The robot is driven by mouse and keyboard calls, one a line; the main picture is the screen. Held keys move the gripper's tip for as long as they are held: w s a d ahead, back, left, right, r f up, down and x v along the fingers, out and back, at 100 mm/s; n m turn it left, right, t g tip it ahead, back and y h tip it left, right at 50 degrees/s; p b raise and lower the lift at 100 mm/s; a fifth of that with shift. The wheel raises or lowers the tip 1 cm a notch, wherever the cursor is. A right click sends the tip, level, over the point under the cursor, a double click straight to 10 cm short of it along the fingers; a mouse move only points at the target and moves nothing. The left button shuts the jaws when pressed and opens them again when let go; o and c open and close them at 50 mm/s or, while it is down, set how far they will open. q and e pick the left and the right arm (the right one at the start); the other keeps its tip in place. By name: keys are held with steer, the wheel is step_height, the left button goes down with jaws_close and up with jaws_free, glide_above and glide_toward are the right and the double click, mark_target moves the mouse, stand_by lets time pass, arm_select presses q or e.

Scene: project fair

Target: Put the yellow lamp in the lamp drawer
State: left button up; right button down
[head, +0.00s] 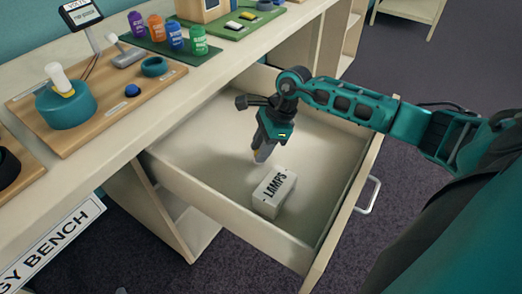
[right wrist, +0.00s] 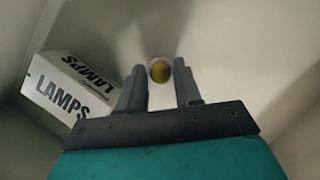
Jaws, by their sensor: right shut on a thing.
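My right gripper (head: 262,155) points down inside the open drawer (head: 205,175), just behind the white box marked LAMPS (head: 272,195). The LAMPS box (right wrist: 72,88) is left of the fingers there, apart from the lamp. Whether the lamp touches the drawer floor I cannot tell. In the head view the fingers mostly hide the lamp. My left gripper is not in view.
The bench top above the drawer holds a wooden board (head: 135,110) with a teal round base (head: 66,104) and a white and yellow piece on it. Several coloured canisters stand on a green mat (head: 165,47). The drawer floor around the box is mostly clear. The drawer handle (head: 368,195) sticks out right.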

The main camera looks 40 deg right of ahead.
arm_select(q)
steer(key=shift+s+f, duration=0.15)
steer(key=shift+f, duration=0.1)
arm_select(e)
steer(key=shift+f, duration=0.6)
steer(key=shift+f, duration=0.15)
steer(key=c, duration=0.8)
jaws_free()
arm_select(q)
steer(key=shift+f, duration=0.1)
arm_select(e)
steer(key=shift+r, duration=0.2)
steer(key=shift+d+r, duration=0.2)
steer(key=shift+r, duration=0.15)
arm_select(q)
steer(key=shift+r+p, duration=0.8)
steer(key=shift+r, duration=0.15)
arm_select(e)
steer(key=v, duration=1.1)
steer(key=shift+s+r, duration=0.1)
